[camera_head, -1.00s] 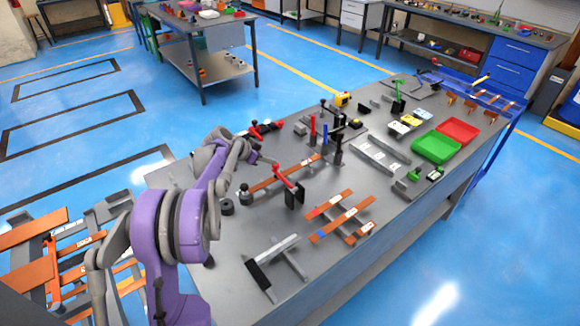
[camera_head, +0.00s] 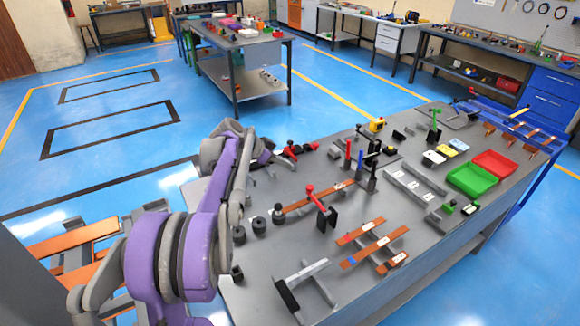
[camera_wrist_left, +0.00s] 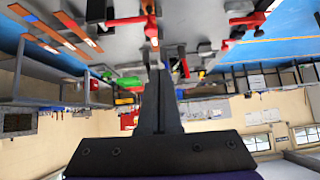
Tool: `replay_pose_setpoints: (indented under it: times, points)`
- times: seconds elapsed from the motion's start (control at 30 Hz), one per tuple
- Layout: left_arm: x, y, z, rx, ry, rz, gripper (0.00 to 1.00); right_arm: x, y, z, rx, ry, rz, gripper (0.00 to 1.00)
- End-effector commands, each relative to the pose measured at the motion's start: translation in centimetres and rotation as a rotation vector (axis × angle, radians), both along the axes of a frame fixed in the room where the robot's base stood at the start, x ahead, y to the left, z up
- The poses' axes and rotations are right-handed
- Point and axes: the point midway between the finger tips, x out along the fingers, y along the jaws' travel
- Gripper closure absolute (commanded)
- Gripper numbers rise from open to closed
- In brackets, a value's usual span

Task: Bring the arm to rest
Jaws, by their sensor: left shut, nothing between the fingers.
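My left arm (camera_head: 172,255), purple and grey, comes in from the lower left in the head view. Its forearm (camera_head: 228,180) rises beside the near left end of the grey workbench (camera_head: 262,265). My left gripper (camera_wrist_left: 159,75) shows in the left wrist view as two dark fingers pressed together with nothing between them. In the head view its fingertips are hard to make out against the arm and the bench. The wrist view is upside down, with the bench top along its upper edge. My right gripper is in neither view.
Near the arm are dark round pieces (camera_head: 260,227), a copper bar with a red-handled clamp (camera_head: 319,202) and a grey T-shaped piece (camera_head: 305,280). Copper strips (camera_head: 362,232) and green (camera_head: 470,181) and red (camera_head: 494,164) trays lie farther right. Blue floor is open left of the bench.

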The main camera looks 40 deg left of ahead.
Motion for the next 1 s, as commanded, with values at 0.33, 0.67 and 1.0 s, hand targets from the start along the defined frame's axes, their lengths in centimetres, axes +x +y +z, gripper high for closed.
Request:
replay_pose_setpoints:
  times: [0.33,0.67,1.0]
  points:
    - [0.0,0.0,0.1,0.000,0.000,0.000,1.00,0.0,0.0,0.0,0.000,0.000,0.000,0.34]
    - [-0.4,-1.6,0.1,-0.007,0.020,0.004,1.00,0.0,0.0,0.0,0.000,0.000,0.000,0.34]
    - [-7.3,-15.9,-1.0,-0.028,0.222,0.107,1.00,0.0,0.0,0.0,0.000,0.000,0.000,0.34]
